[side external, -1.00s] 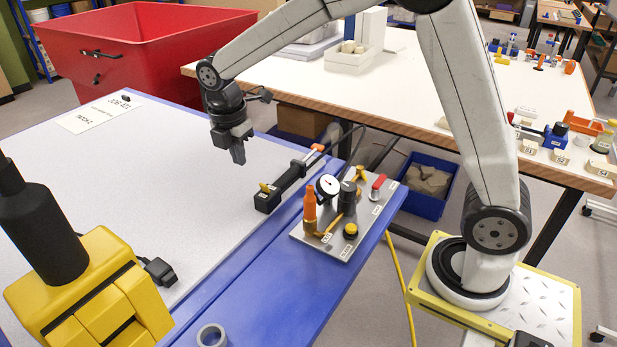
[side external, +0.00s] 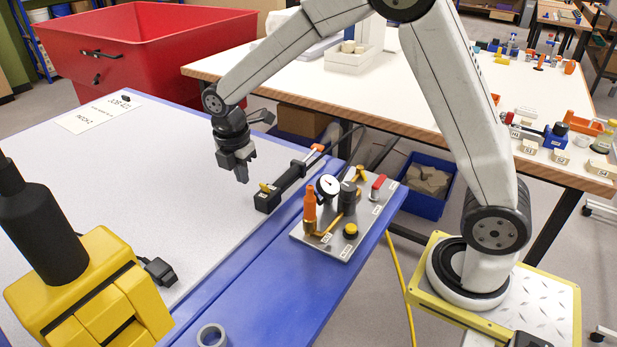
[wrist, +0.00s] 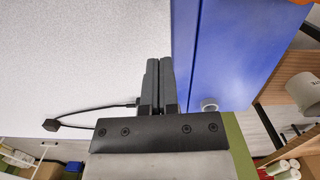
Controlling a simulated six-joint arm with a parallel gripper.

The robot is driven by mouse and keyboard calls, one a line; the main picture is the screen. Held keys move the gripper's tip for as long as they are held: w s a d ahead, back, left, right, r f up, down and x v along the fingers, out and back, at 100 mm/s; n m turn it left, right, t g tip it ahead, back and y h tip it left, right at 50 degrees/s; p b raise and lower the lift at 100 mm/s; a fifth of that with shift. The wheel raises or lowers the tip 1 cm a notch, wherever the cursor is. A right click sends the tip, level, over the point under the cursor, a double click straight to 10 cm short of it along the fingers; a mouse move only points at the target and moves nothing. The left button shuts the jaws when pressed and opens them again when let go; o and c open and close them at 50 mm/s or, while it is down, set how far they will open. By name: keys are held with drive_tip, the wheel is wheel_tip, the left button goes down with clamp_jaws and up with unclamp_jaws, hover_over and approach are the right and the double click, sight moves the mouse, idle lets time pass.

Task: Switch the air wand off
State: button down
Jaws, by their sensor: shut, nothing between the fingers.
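My gripper (side external: 243,177) hangs fingers down above the pale grey table top (side external: 180,190), left of a black bar-shaped device. In the wrist view its two fingers (wrist: 160,64) are together with nothing between them. The black device (side external: 282,190), likely the air wand, lies at the table's right edge, with a small yellow lever (side external: 266,187) on its near end and an orange part at its far end. It is apart from my fingers. A metal valve plate (side external: 342,244) beside it carries a dial gauge (side external: 328,185), an orange piece (side external: 310,205), a red handle (side external: 379,182) and a yellow button (side external: 350,230).
A yellow-and-black machine (side external: 90,285) stands at the front left. A grey ring (side external: 211,335) rests on the blue strip (side external: 290,295). A red bin (side external: 140,45) is behind the table. A labelled card (side external: 98,114) lies at the back left. The middle of the table is clear.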

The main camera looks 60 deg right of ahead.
sight(260, 198)
drive_tip(key=f, duration=0.5)
drive_tip(key=d+f, duration=0.1)
drive_tip(key=f, duration=0.2)
drive_tip(key=shift+f, duration=0.2)
drive_tip(key=shift+d+r, duration=0.45)
drive_tip(key=shift+d, duration=0.4)
drive_tip(key=shift+w+d+r, duration=0.1)
drive_tip(key=shift+d+r, duration=0.15)
drive_tip(key=shift+d, duration=0.2)
drive_tip(key=shift+d+r, duration=0.2)
drive_tip(key=shift+d, duration=0.25)
drive_tip(key=shift+d+r+y, duration=0.25)
drive_tip(key=shift+d+y, duration=0.2)
drive_tip(key=shift+y, duration=0.75)
drive_tip(key=shift+d+r+y, duration=0.15)
drive_tip(key=shift+d+y, duration=0.15)
drive_tip(key=shift+y, duration=0.4)
drive_tip(key=d+y, duration=0.1)
drive_tip(key=y, duration=0.2)
drive_tip(key=shift+w+d+r+y, duration=0.1)
drive_tip(key=shift+d+r+y, duration=0.1)
drive_tip(key=shift+d+y, duration=0.2)
drive_tip(key=shift+r, duration=0.1)
drive_tip(key=shift+r, duration=0.7)
